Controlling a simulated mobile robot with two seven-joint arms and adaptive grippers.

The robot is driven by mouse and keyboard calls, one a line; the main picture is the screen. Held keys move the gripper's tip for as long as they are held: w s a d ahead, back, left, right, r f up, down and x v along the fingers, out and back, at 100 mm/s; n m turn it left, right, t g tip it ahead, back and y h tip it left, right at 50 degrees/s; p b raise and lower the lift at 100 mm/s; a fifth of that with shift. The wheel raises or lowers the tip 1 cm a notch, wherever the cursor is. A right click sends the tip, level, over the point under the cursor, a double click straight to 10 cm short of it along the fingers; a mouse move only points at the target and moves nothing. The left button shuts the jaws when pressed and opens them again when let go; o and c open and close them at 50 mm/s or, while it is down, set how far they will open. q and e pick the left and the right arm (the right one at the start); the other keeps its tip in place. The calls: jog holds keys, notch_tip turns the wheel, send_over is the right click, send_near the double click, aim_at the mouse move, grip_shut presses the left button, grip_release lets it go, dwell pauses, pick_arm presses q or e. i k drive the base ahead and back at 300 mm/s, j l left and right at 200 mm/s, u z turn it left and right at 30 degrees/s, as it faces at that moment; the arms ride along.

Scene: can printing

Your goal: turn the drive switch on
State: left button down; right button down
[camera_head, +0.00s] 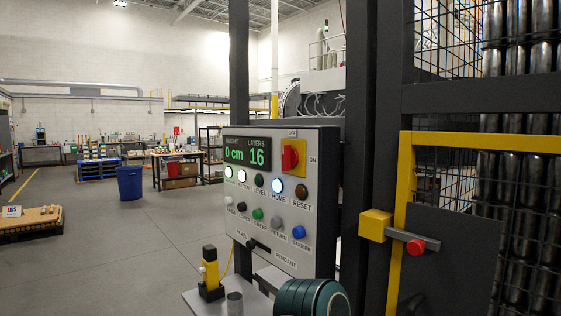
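The red rotary switch (290,158) sits on a yellow plate at the upper right of the grey control panel (318,220). A small label above the plate appears to read OFF, and one to its right appears to read ON. The red handle looks upright, towards the upper label. The panel's display (247,152) reads height 0 cm and layers 16. Lit white lamps and several coloured buttons sit below it. Neither of my grippers is in view.
A yellow-framed mesh guard (403,220) with a latch and red knob (416,247) stands right of the panel. A ribbed dark green cylinder (312,299) and a yellow-black device (210,270) sit below it. Open floor lies left, with a blue bin (130,183) farther back.

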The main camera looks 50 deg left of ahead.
aim_at(290, 155)
jog(key=u, duration=1.35)
